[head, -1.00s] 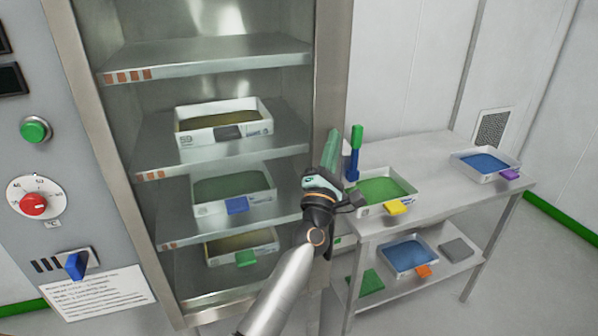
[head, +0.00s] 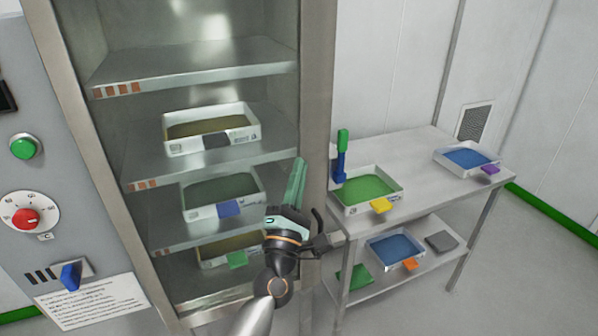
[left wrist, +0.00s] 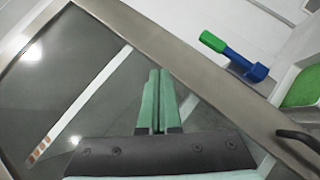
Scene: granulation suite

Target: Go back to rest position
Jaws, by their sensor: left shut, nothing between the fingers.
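My left gripper (head: 300,165) is in front of the cabinet, over the right part of its front. Its green fingers are together with nothing between them. In the left wrist view the closed fingers (left wrist: 159,100) point toward the cabinet's glazed front and metal frame (left wrist: 190,75). The drying cabinet (head: 317,100) holds several trays on its shelves: one with a grey tag (head: 175,148), one with a blue tag (head: 195,213) and one with a green tag (head: 208,263). My right gripper is not in view.
A steel table (head: 405,150) on the right carries a green-filled tray (head: 350,208), a blue-filled tray (head: 440,161) and a blue-and-green handled tool (head: 341,160). Its lower shelf holds another blue-filled tray (head: 375,250). Controls (head: 25,148) are on the left panel. Open floor (head: 520,260) lies right.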

